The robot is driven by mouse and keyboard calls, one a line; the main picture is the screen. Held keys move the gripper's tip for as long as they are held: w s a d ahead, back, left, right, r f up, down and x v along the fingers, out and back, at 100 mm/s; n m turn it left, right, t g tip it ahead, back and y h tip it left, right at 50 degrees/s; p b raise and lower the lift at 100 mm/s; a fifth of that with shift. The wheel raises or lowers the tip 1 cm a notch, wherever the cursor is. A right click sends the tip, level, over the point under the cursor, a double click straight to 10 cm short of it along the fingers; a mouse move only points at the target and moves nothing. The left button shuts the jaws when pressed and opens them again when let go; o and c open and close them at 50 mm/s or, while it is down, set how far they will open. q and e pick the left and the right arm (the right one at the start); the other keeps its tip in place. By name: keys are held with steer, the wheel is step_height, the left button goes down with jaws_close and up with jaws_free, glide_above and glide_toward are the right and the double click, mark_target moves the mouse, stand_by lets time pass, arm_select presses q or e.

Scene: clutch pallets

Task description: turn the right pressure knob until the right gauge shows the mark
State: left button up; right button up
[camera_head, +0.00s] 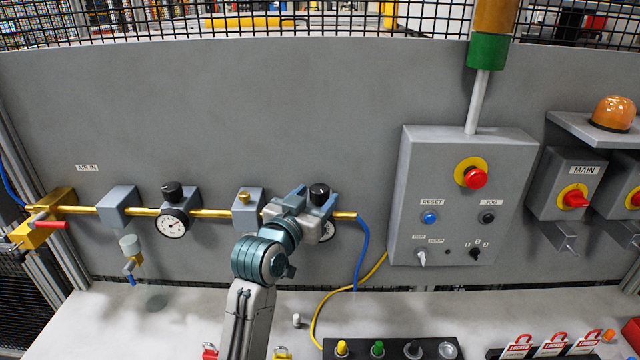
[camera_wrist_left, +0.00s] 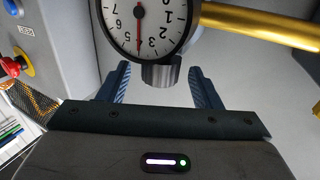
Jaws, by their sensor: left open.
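The right pressure knob (camera_head: 319,191) is black and ribbed, on top of the right regulator on the brass pipe. In the left wrist view the knob (camera_wrist_left: 161,74) sits between the two blue fingers of my left gripper (camera_wrist_left: 159,86), with gaps on both sides. In the head view my open left gripper (camera_head: 312,199) reaches the knob from the front left. The right gauge (camera_head: 330,232) is mostly hidden behind the gripper there. In the left wrist view its white dial (camera_wrist_left: 152,20) is upside down and cut off. Its red needle points near 4 to 5. I cannot make out the mark.
The left gauge (camera_head: 172,223) and left knob (camera_head: 172,190) are further left on the pipe. A control box (camera_head: 455,195) with buttons stands to the right. A blue hose (camera_head: 363,250) and a yellow cable (camera_head: 335,291) hang near my arm. A button panel (camera_head: 392,348) lies in front.

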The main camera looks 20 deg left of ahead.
arm_select(q)
steer(key=shift+w+d+r+p, duration=0.15)
steer(key=shift+w+p, duration=0.2)
steer(key=shift+w, duration=1)
steer(key=shift+c, duration=0.5)
steer(key=shift+f, duration=0.2)
steer(key=c, duration=0.9)
steer(key=shift+o, duration=0.2)
steer(key=shift+h, duration=0.3)
steer(key=shift+f+m+g+h+b, duration=0.15)
steer(key=shift+m+g+h+b, duration=0.15)
steer(key=shift+m+h+b, duration=0.65)
steer(key=m+g+h+b, duration=0.2)
steer(key=h+b, duration=0.1)
steer(key=m+g+h+b, duration=0.2)
steer(key=m+h+b, duration=0.1)
steer(key=h+b, duration=0.1)
steer(key=shift+f, duration=0.1)
steer(key=shift+r+m+g+h+b, duration=0.25)
steer(key=shift+m+g+h+b, duration=0.4)
steer(key=shift+b, duration=0.35)
